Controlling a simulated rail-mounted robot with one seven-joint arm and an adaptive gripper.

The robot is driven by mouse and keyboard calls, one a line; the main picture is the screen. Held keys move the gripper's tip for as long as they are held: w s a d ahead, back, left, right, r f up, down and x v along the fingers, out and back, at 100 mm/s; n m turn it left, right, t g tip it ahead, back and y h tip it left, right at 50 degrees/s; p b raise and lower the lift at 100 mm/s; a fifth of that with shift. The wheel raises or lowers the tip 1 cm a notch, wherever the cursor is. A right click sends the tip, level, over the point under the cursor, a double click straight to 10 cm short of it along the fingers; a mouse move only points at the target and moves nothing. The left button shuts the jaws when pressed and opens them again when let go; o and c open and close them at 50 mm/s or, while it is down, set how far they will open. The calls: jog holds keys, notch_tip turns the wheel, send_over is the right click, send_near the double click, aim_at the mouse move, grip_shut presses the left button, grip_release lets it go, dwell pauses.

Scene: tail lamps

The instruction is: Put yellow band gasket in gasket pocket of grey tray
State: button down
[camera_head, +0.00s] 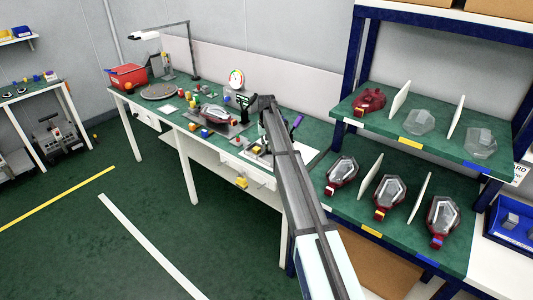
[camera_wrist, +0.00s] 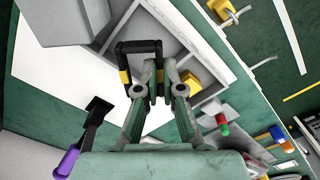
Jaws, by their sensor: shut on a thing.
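A yellow block (camera_wrist: 191,83) sits in a compartment to the right of my fingers. In the head view my arm hides most of the tray area, and the gasket cannot be made out.
A purple-handled tool (camera_wrist: 68,160) stands at the lower left of the wrist view. A red and green piece (camera_wrist: 222,124) lies right of the gripper. In the head view, shelves with red lamps (camera_head: 388,195) stand right of the bench (camera_head: 176,121).

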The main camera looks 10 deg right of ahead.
jog(key=shift+f+p, duration=0.5)
jog(key=shift+f, duration=1.8)
jog(key=shift+f, duration=0.15)
jog(key=c, duration=1.6)
grip_release()
notch_tip(320, 180, up, 12)
jog(key=b, duration=0.3)
jog(key=shift+r, duration=0.2)
jog(key=shift+f, duration=0.1)
